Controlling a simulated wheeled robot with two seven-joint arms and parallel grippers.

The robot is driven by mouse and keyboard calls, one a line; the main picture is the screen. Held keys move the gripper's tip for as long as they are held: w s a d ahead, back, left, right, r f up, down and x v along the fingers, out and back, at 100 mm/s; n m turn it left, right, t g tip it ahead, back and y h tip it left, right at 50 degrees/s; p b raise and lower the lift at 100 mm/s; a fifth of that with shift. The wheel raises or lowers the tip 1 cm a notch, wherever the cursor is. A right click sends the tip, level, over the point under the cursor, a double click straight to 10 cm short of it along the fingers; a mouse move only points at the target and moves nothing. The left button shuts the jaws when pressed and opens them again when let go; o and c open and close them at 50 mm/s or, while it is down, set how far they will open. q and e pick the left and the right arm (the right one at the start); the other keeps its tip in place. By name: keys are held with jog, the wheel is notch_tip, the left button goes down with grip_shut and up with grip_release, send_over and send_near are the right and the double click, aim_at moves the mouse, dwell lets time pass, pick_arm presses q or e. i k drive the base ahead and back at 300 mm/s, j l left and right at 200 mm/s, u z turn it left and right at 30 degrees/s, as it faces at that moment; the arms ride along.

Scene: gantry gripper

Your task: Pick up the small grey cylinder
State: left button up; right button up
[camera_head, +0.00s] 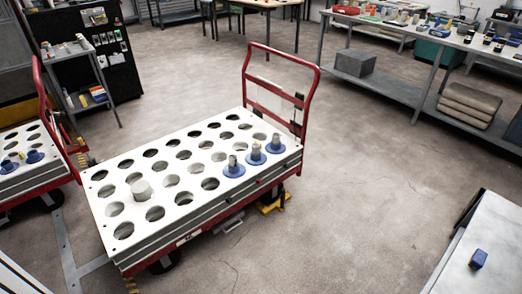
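I cannot tell which of these is the small grey cylinder. Neither of my grippers is in view.
The cart has a raised red handle (318,82) at its far end. A second cart (12,181) stands at left. A table (497,240) at lower right holds a small blue object (478,258). Open floor (370,200) lies between cart and table.

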aim_at(233, 158)
jog(key=i+l+u, duration=0.1)
jog(key=i, duration=0.35)
jog(key=i+l+u, duration=0.1)
jog(key=i, duration=0.4)
jog(key=i+l, duration=0.25)
jog(key=i, duration=0.2)
jog(key=i+l+u, duration=0.15)
jog(key=i, duration=0.3)
